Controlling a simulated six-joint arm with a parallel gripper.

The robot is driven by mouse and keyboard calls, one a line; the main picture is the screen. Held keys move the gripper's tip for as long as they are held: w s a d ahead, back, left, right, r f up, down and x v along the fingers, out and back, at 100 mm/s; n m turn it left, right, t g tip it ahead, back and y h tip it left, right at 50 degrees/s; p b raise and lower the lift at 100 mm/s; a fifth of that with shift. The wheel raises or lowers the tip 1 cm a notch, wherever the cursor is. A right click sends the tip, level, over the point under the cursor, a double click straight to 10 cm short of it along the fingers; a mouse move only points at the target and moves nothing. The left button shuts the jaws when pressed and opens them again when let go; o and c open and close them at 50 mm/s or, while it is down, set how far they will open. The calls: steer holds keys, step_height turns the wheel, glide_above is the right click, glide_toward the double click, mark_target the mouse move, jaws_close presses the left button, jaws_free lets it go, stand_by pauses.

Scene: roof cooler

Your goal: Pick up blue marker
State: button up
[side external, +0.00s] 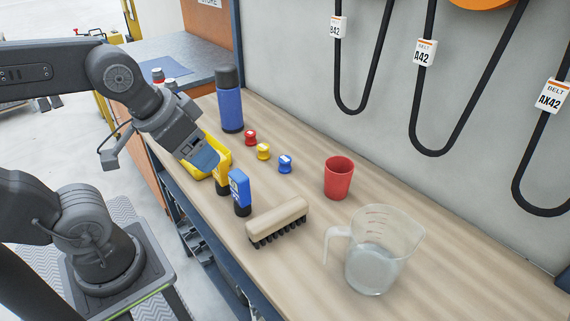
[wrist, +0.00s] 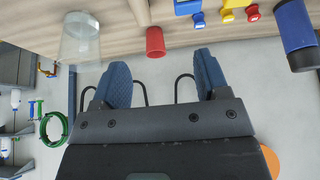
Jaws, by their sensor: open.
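An upright blue block-like item with a white label and black base (side external: 239,190), which may be the blue marker, stands on the bench beside a yellow one (side external: 222,180). A small blue spool-shaped piece (side external: 285,164) stands behind them. In the wrist view a blue block (wrist: 187,6) is cut by the top edge, with the small blue piece (wrist: 199,20) near it. My gripper (side external: 207,163) is above the bench by the yellow tray, left of the blue item. In the wrist view its blue-padded fingers (wrist: 160,62) are apart with nothing between them.
A yellow tray (side external: 218,146) is partly hidden by my gripper. Small red (side external: 251,138) and yellow (side external: 263,151) pieces, a blue bottle (side external: 231,108), a brush (side external: 277,219), a red cup (side external: 338,178) and a clear jug (side external: 374,255) share the bench. Belts hang on the wall behind.

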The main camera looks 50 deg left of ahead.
steer(key=m+g+y, duration=0.1)
steer(key=m+g, duration=0.5)
steer(key=m, duration=1.2)
glide_above(285, 159)
steer(key=d, duration=0.1)
step_height(285, 159, down, 10)
steer(key=f, duration=0.7)
steer(key=shift+w+a+f, duration=0.3)
steer(key=shift+a+f, duration=0.1)
steer(key=shift+s+a+f, duration=0.1)
steer(key=shift+s+f, duration=0.05)
steer(key=shift+f, duration=1.25)
steer(key=shift+s+a+f, duration=0.1)
steer(key=shift+f, duration=1.25)
steer(key=shift+r, duration=0.1)
steer(key=c, duration=1)
